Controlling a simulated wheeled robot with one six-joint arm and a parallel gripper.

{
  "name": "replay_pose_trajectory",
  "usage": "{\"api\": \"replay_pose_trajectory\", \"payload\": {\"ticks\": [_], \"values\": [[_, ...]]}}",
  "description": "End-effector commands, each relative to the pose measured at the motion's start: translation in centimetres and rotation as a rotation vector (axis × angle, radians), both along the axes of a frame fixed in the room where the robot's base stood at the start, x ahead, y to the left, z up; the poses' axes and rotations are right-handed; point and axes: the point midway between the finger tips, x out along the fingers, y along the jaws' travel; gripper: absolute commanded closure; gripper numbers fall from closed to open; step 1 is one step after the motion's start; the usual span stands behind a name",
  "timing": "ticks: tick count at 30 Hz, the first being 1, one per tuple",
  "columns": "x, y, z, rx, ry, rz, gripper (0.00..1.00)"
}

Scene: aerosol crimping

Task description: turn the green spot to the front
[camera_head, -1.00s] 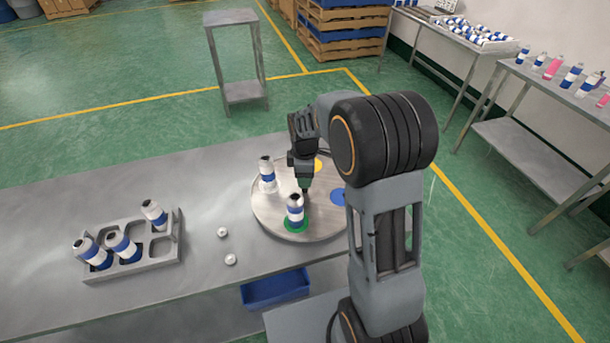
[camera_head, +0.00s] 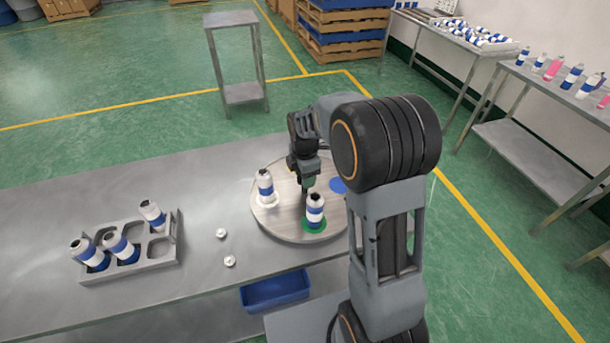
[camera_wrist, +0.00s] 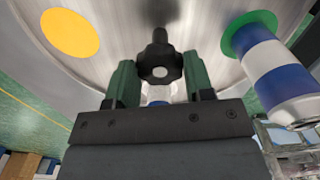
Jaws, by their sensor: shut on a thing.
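The round turntable (camera_head: 278,224) stands on the steel bench. The green spot (camera_head: 305,226) is at its front edge, right of its middle, under an upright blue-and-white can (camera_head: 315,208). In the wrist view the green spot (camera_wrist: 240,38) and its can (camera_wrist: 285,82) are at the right. My gripper (camera_head: 306,185) is over the turntable's middle. In the wrist view its green fingers (camera_wrist: 160,75) are shut on a black knob (camera_wrist: 160,52). The yellow spot (camera_wrist: 70,33) shows at left there; my arm hides it in the head view.
A second can (camera_head: 265,184) stands on the turntable's left side, and a blue spot (camera_head: 338,185) is at right. A grey rack (camera_head: 165,262) with several cans is on the left. Two small white pieces (camera_head: 221,233) lie between. A blue bin (camera_head: 275,292) sits below the bench edge.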

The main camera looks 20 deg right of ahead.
Motion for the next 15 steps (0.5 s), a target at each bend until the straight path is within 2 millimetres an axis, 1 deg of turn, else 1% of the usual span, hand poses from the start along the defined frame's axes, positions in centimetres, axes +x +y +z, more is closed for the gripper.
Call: {"api": "replay_pose_trajectory", "payload": {"ticks": [15], "values": [[0.09,0.03,0.13,0.002,-0.004,0.063,0.95]]}}
